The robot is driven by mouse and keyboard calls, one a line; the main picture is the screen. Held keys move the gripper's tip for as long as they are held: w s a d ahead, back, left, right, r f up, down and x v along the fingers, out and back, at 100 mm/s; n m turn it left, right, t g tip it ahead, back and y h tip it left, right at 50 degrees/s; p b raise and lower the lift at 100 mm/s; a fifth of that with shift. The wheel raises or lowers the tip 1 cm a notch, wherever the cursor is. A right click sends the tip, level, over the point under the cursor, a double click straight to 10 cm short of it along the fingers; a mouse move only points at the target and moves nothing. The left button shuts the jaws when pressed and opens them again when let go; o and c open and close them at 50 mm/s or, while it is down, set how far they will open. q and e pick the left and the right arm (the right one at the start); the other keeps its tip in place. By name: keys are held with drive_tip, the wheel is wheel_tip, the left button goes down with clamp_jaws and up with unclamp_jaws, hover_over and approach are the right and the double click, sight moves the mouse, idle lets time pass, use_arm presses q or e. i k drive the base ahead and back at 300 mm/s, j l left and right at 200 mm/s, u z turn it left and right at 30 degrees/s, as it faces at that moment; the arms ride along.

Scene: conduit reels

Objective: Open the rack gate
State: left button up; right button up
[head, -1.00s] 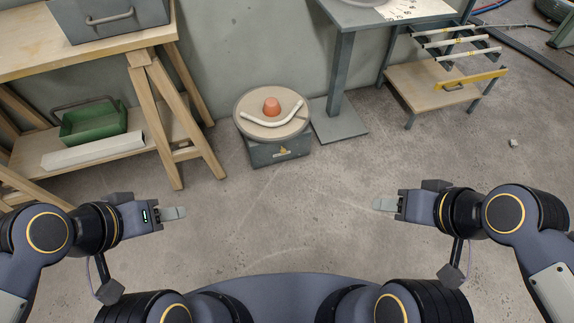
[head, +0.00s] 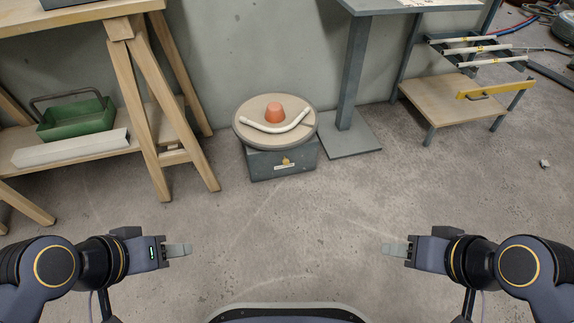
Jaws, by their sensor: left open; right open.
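The rack gate is a yellow bar (head: 495,89) with a small dark handle (head: 478,96), across the front of the rack (head: 440,95) at the upper right. The rack has a wooden lower shelf and grey legs, with several pale conduit lengths (head: 478,49) on its upper arms. The bar looks closed across the rack's front. My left gripper (head: 180,250) is open and empty over the floor at the lower left. My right gripper (head: 394,249) is open and empty at the lower right, well short of the rack.
A grey pedestal (head: 352,140) stands left of the rack. A wooden trestle bench (head: 125,75) with a green tray (head: 78,120) is at left. Floor between is clear.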

sight(470, 94)
drive_tip(key=z, duration=1.4)
